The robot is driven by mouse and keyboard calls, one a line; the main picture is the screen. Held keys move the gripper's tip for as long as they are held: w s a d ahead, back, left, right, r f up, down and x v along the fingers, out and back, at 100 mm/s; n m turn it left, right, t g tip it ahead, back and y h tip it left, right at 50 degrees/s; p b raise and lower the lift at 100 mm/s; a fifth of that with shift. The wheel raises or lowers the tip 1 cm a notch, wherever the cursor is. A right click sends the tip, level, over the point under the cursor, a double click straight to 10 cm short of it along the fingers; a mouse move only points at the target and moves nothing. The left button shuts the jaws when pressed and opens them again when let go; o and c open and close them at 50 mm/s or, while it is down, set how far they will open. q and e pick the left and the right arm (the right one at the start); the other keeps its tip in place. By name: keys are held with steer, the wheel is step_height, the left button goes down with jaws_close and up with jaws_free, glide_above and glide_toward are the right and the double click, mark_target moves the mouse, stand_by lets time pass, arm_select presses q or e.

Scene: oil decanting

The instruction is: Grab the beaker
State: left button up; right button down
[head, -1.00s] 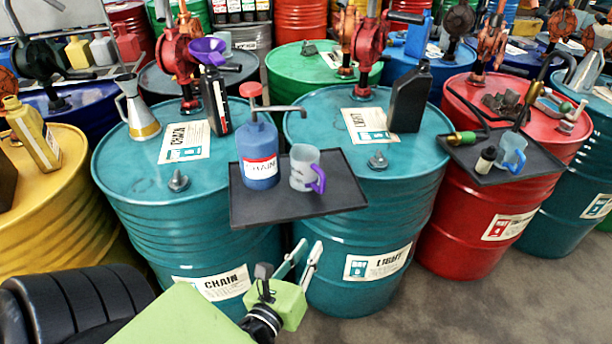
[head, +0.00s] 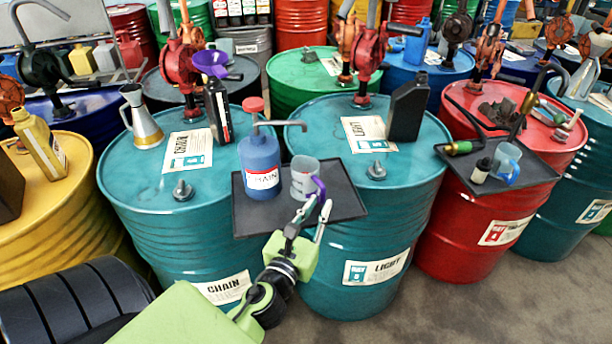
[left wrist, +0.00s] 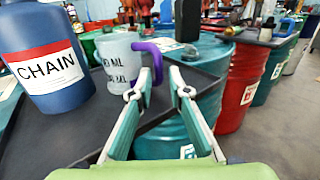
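The beaker (head: 302,178) is a pale translucent cup with a purple handle. It stands upright on a black tray (head: 345,205) at the front of the teal drums. In the left wrist view the beaker (left wrist: 118,62) shows dark volume markings, and its purple handle (left wrist: 156,62) points toward my fingers. My left gripper (head: 317,207) is at the handle, with its fingers apart. In the left wrist view the handle shows at the gap between the fingertips (left wrist: 160,80); I cannot tell whether they touch it. My right gripper is not in view.
A blue CHAIN pump bottle (head: 260,160) stands close left of the beaker. A black jug (head: 407,108) stands behind on the LIGHT drum. A second cup with a blue handle (head: 505,160) is on another tray at the right. The tray's right part is clear.

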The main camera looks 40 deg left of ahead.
mark_target(322, 199)
arm_select(q)
steer(key=x, duration=0.4)
steer(key=shift+a+p, duration=0.1)
steer(key=shift+p, duration=0.3)
jaws_close()
steer(key=shift+r, duration=0.1)
